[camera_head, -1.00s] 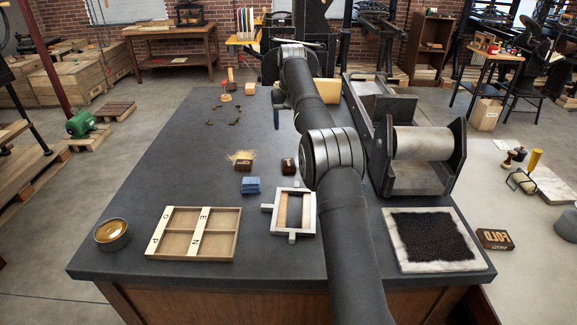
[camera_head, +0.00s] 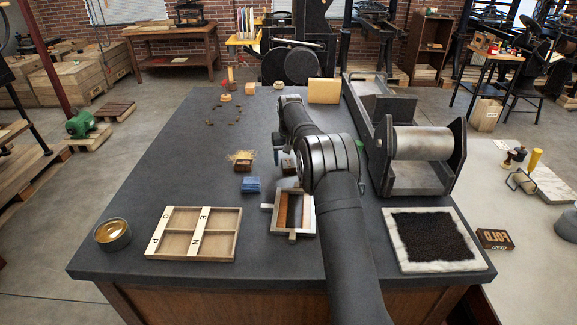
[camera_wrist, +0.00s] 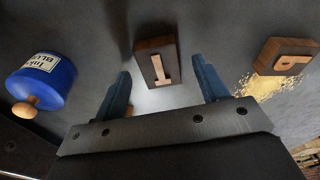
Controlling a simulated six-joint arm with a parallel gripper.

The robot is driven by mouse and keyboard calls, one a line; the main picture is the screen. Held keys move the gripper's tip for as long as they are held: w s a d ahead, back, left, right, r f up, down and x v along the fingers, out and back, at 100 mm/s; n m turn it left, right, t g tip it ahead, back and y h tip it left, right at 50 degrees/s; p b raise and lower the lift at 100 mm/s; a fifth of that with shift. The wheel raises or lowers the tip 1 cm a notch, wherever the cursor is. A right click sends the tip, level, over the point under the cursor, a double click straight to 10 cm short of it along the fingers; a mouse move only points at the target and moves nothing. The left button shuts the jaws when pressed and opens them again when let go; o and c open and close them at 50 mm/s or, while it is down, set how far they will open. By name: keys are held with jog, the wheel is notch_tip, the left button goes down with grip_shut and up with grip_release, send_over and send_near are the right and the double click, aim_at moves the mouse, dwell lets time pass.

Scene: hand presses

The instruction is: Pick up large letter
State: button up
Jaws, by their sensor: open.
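A dark wooden block with a raised pale letter I (camera_wrist: 157,62) sits between the spread fingers of my gripper (camera_wrist: 161,68) in the wrist view, not gripped. In the head view this block (camera_head: 289,167) is partly covered by my arm. A second block with a pale letter (camera_wrist: 285,57) lies at the right of the wrist view beside yellow shavings. It also shows in the head view (camera_head: 243,165), left of my gripper. My gripper (camera_head: 282,154) is open and empty there, low over the bench, its fingers partly hidden.
A blue ink can (camera_wrist: 42,80) with a wooden knob stands left of my gripper in the wrist view. A roller press (camera_head: 422,144) stands to the right.

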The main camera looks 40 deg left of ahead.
jog(key=shift+f, duration=0.5)
jog(key=c, duration=1.1)
jog(key=shift+r, duration=0.15)
